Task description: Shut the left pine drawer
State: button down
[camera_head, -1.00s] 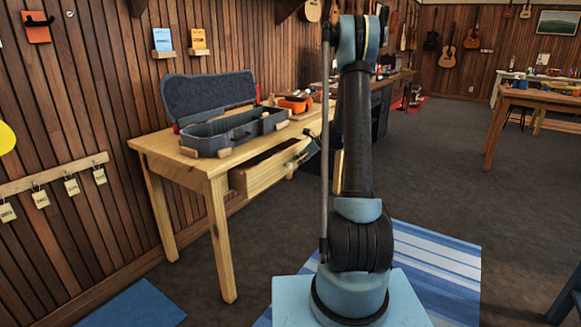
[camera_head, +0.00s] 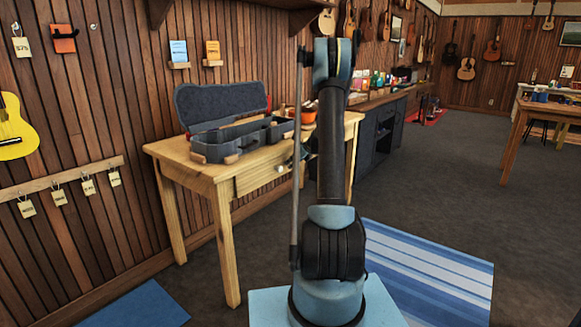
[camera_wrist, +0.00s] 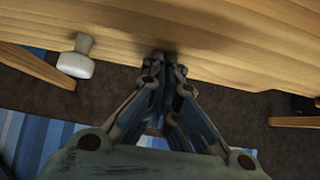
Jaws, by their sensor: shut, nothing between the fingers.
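The pine drawer (camera_head: 262,175) sits under the left part of the pine table, its front looking about flush with the table's apron; any small gap cannot be told. In the wrist view a pale knob (camera_wrist: 76,60) sticks out at the left of the wooden front (camera_wrist: 230,40). My gripper (camera_wrist: 165,62) is shut and empty. Its tips are at the wood, to the right of the knob, seemingly touching it. In the head view my gripper (camera_head: 303,152) is partly hidden by my arm.
On the pine table (camera_head: 170,150) stands an open grey ukulele case (camera_head: 222,145) with an orange item (camera_head: 307,115) beyond it. A dark cabinet (camera_head: 380,135) stands behind. A striped blue rug (camera_head: 430,265) lies at right; the floor there is clear.

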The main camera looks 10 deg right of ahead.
jog(key=shift+w+a+r, duration=0.1)
jog(key=shift+w+a, duration=0.05)
jog(key=shift+a, duration=0.2)
jog(key=shift+d, duration=0.1)
